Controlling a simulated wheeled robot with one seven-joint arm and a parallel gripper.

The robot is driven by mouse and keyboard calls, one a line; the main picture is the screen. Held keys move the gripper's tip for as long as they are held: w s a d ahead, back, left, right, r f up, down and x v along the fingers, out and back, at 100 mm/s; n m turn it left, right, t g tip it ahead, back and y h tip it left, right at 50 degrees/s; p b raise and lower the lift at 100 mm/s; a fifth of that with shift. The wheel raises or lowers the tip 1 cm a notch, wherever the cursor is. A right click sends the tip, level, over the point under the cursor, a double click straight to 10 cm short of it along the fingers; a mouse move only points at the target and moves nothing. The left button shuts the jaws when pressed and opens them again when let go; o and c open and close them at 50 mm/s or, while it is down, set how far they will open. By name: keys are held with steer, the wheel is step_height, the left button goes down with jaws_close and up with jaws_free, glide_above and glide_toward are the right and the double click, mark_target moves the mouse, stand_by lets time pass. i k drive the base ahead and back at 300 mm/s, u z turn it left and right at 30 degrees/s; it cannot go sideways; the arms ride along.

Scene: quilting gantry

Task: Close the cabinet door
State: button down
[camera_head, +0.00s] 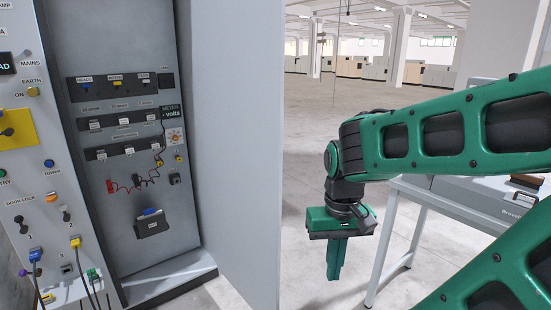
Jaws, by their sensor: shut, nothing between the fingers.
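The cabinet (117,190) stands at the left with its inside showing: a grey back panel with switches, wires and a small dark box. Its door (240,150) is a tall pale grey panel, standing open at the cabinet's right side, with its lower end cut off by the picture's bottom edge. My gripper (335,277) points down to the right of the door, with its green fingers shut and nothing held. A gap of floor shows between the door and my gripper, and they look apart.
A control panel (35,150) with knobs, switches and plugged cables fills the far left. A grey table (440,203) with a machine on it stands at the right, behind my arm. Open concrete floor lies behind, with pillars and pale cabinets far back.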

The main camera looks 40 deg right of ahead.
mark_target(240, 44)
steer(key=k, duration=0.35)
steer(key=u, duration=1.2)
steer(key=i, duration=1.05)
steer(key=z, duration=2.5)
steer(key=i, duration=1)
steer(key=u, duration=0.1)
